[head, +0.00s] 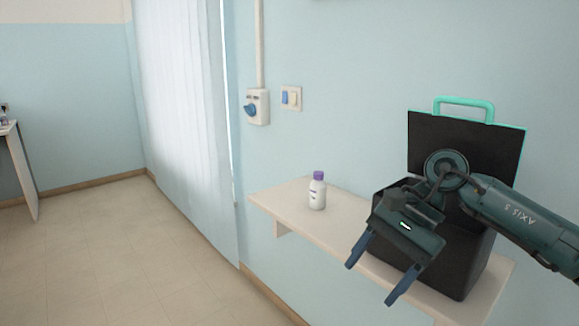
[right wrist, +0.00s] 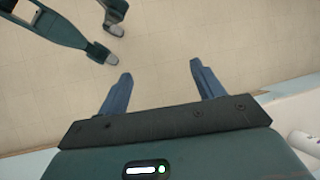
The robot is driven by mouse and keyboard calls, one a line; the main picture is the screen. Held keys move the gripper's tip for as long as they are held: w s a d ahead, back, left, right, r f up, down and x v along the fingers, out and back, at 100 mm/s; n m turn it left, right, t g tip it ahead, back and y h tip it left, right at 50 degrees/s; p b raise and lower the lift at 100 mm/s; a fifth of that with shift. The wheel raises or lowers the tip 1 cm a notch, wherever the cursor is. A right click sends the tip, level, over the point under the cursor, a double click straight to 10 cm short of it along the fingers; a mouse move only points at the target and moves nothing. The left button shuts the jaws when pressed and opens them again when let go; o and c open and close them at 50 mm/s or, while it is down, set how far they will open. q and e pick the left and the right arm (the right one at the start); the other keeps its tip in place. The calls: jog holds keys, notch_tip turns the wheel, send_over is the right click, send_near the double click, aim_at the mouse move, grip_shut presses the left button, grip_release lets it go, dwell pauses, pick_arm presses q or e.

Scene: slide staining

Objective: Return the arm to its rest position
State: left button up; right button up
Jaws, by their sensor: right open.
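My right gripper (head: 373,274) is open and empty. In the head view it hangs in front of the black case and over the shelf's front edge, with its fingers pointing down and to the left. In the right wrist view its two blue fingers (right wrist: 162,85) are spread apart with only the tiled floor behind them. My right arm comes in from the right edge of the head view. My left gripper is not in the head view.
A white bottle with a purple cap (head: 317,191) stands upright on the wall shelf (head: 283,203). A black case (head: 468,262) with a raised lid and teal handle (head: 464,103) stands to its right. Wall switches (head: 291,98) are above. The floor (head: 130,250) at left is clear.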

jog(key=s+a+m+y+p, duration=0.1)
jog(key=s+a+m+y, duration=0.2)
jog(key=a+m+y, duration=0.45)
jog(key=s+a+m+y+p, duration=0.1)
jog(key=s+a+m+y, duration=0.2)
jog(key=a+m+y, duration=0.4)
jog(key=w+d+f+m+t+h+p, duration=0.1)
jog(key=d+f+m+t+h, duration=0.35)
jog(key=m+t, duration=0.8)
jog(key=w+d+f+m+t+h+p, duration=0.1)
jog(key=d+f+m+t+h, duration=0.35)
jog(key=m, duration=1.45)
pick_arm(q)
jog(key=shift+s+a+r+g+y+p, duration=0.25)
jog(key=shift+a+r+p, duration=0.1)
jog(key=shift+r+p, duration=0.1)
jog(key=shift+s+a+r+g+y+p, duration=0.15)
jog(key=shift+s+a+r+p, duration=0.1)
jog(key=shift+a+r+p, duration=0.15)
pick_arm(e)
jog(key=s+d+f+m+g+h, duration=0.2)
jog(key=s+d+f+m+h, duration=0.1)
jog(key=s+f+m, duration=0.4)
jog(key=s+d+f+m+g+h, duration=0.2)
jog(key=s+f+m+h, duration=0.3)
jog(key=f, duration=0.5)
jog(key=shift+s+d+m+h, duration=0.35)
jog(key=shift+s+d+m, duration=0.1)
jog(key=shift+s+m, duration=0.5)
